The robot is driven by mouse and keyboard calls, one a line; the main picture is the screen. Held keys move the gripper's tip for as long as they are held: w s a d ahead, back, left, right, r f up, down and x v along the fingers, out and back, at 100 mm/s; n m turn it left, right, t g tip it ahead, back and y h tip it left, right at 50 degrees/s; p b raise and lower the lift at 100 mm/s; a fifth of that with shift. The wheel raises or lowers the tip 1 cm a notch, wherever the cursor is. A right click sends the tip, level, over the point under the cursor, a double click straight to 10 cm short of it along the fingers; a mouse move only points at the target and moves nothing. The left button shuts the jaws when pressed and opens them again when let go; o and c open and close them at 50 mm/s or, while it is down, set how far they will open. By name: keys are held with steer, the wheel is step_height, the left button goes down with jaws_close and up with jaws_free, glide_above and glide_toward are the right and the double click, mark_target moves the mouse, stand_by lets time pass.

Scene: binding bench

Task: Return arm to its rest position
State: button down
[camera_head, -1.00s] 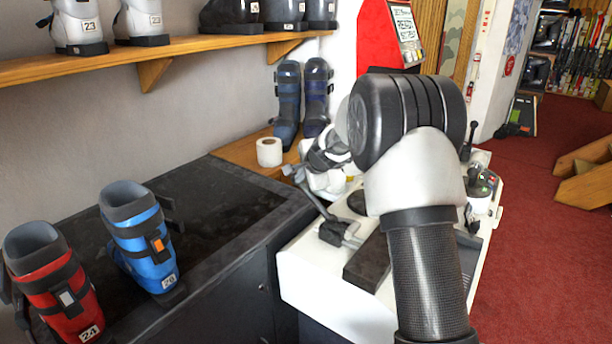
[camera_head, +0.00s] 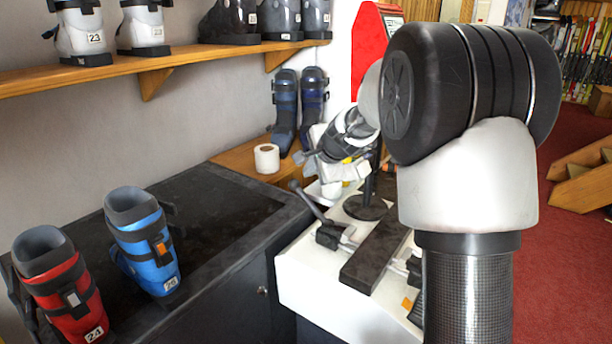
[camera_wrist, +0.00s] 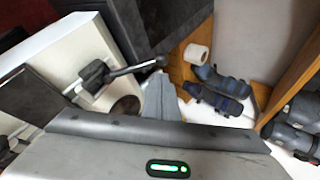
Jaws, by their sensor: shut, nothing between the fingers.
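My arm rises at the right of the head view and bends over the white binding bench (camera_head: 325,285). My gripper (camera_head: 303,157) shows small beyond the elbow, above the back of the bench, in front of the dark blue boots. In the wrist view its grey fingers (camera_wrist: 161,97) are together, with nothing between them. The gripper is clear of the bench lever (camera_wrist: 125,70) and the toilet roll (camera_wrist: 196,54). Part of the wrist and the bench's right side are hidden behind my arm in the head view.
A red boot (camera_head: 62,285) and a blue boot (camera_head: 143,240) stand on the black counter (camera_head: 225,215) at left. The toilet roll (camera_head: 267,158) and dark blue boots (camera_head: 285,110) are on the wooden ledge behind. A wall shelf (camera_head: 160,65) holds more boots. Red carpet lies open at right.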

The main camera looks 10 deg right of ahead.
steer(key=shift+s+r, duration=0.25)
steer(key=s+a+r+n+g+p, duration=0.1)
steer(key=s+a+r+n+p, duration=0.15)
steer(key=s+r, duration=0.4)
steer(key=s+a+r+n+g+p, duration=0.15)
steer(key=s+r+n, duration=0.25)
steer(key=s, duration=0.6)
steer(key=s+d+n+h+p, duration=0.1)
steer(key=s+n, duration=0.3)
steer(key=s, duration=0.8)
steer(key=s+d+n+g+h+p, duration=0.1)
steer(key=s+d+n+p, duration=0.2)
steer(key=s, duration=0.9)
steer(key=shift+s+r+n+p, duration=0.25)
steer(key=shift+r+n+p, duration=0.15)
steer(key=shift+n, duration=0.55)
steer(key=c, duration=2.5)
jaws_free()
